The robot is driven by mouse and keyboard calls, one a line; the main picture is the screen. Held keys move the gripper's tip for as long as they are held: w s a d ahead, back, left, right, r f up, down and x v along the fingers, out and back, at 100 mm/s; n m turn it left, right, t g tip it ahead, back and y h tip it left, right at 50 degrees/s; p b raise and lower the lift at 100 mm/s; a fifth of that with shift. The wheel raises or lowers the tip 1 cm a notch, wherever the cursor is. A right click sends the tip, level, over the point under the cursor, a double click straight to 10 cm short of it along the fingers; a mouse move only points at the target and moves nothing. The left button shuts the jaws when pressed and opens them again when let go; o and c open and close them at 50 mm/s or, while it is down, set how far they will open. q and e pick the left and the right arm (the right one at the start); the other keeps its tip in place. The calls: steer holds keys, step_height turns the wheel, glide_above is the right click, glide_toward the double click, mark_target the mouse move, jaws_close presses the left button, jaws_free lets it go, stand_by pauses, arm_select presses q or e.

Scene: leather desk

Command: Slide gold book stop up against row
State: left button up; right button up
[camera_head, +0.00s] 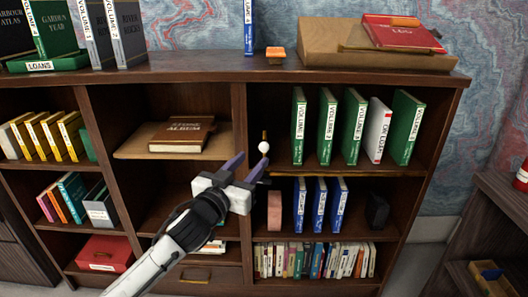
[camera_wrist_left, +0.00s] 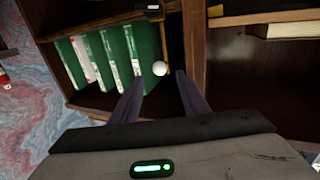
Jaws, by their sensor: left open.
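The gold book stop (camera_head: 265,135) is a thin upright piece with a white knob, at the left end of the upper right shelf bay. In the left wrist view it is a gold strip (camera_wrist_left: 165,45) with the knob in front. A row of green volumes (camera_head: 327,127) with one white book stands to its right, with a gap between stop and nearest book. The books lean somewhat and are spaced apart. My left gripper (camera_head: 248,163) is open and empty; in the left wrist view its fingertips (camera_wrist_left: 160,77) lie either side of the knob, just short of it. My right gripper is out of view.
A dark upright divider (camera_head: 239,115) stands just left of the stop. A brown album (camera_head: 182,134) lies in the bay to the left. Blue books (camera_head: 320,204) and a pink block (camera_head: 274,211) stand on the shelf below. A gold strip runs along the shelf's front edge.

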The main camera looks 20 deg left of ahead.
mark_target(262, 150)
arm_select(q)
steer(key=w, duration=0.6)
steer(key=w+d+b, duration=0.1)
steer(key=w, duration=0.1)
steer(key=shift+w, duration=0.4)
jaws_close()
